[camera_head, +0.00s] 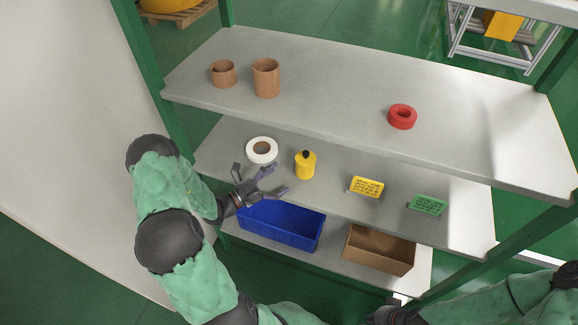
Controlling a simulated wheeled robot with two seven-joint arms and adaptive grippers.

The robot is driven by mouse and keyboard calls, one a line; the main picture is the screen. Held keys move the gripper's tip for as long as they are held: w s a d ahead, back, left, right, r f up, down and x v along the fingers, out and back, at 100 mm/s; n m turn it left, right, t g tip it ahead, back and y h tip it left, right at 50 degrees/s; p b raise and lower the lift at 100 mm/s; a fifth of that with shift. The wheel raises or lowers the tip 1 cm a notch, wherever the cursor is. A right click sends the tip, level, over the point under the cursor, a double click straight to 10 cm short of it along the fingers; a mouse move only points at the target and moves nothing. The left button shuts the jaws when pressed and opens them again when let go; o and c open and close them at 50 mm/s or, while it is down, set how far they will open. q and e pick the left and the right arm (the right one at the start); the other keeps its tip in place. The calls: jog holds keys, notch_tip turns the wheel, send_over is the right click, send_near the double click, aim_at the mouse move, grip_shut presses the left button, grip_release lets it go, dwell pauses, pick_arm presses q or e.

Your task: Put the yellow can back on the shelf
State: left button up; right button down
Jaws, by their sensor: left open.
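The yellow can (305,167) with a black top stands upright on the middle shelf (330,190) of a rack with green posts. My left gripper (277,180) is open and empty at the front left of the can, its fingers pointing toward it. A gap shows between the fingers and the can. My right arm comes in at the bottom right, and its gripper does not show clearly in the picture.
A white tape roll (262,150) lies behind my left gripper. A yellow sign (366,187) and green sign (427,205) stand further right. The top shelf (330,85) holds two brown cylinders and a red ring (402,116). Below are a blue bin (281,226) and brown box (379,249).

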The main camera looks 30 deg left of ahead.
pick_arm(q)
jog(key=shift+v, duration=1.35)
